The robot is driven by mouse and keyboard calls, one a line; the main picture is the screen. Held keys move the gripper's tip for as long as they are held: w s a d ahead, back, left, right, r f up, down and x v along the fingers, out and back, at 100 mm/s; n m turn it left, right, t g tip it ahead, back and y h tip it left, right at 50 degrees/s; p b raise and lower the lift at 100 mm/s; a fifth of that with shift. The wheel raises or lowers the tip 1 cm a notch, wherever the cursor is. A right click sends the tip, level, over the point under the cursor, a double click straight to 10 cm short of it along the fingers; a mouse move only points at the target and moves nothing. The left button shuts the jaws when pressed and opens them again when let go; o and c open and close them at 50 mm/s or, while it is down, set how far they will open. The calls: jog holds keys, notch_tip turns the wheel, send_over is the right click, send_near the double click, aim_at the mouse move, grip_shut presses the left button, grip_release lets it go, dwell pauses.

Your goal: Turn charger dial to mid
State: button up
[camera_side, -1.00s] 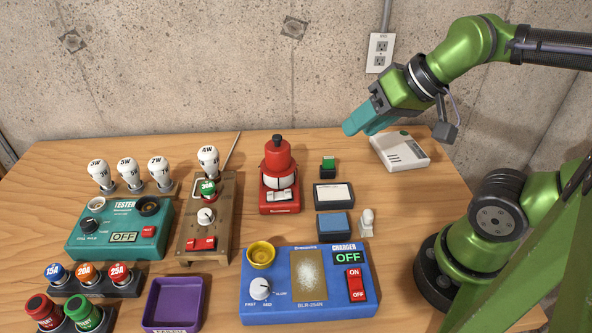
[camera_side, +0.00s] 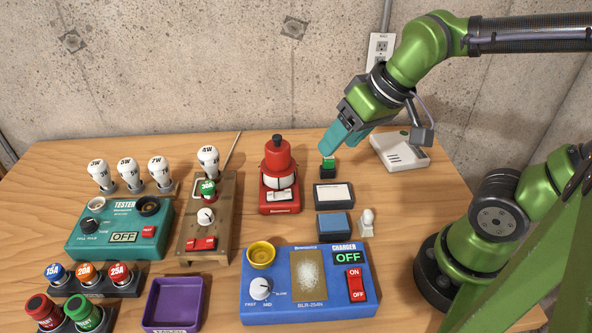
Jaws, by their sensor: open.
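The blue charger box (camera_side: 280,309) sits at the front middle of the table. Its white dial (camera_side: 261,288) is on the left of its face, with FAST, MID and SLOW marks around it; the exact pointer direction is too small to tell. The charger's display (camera_side: 348,257) reads OFF, beside a red ON/OFF switch (camera_side: 356,284). My gripper (camera_side: 332,143), with teal fingers, is open and empty. It is above the back right of the table, near a small green button block, well behind the charger and apart from the dial.
A red lamp-like device (camera_side: 279,178) stands behind the charger. A teal tester (camera_side: 118,240) and a wooden board (camera_side: 217,243) are left. A purple tray (camera_side: 173,304) lies at front left. Small pads and a white bulb-like piece (camera_side: 367,222) stand between my gripper and the charger.

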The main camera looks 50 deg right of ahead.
jog(key=w+a+f+n+g, duration=0.2)
jog(key=a+n+g, duration=0.2)
jog(key=a+n, duration=0.75)
jog(key=r+n+g+h, duration=0.1)
jog(key=n+h, duration=0.1)
jog(key=n, duration=1)
send_over(259, 284)
notch_tip(259, 284, down, 16)
jog(key=shift+s, duration=0.1)
jog(key=c, duration=1)
jog(key=shift+c, duration=0.2)
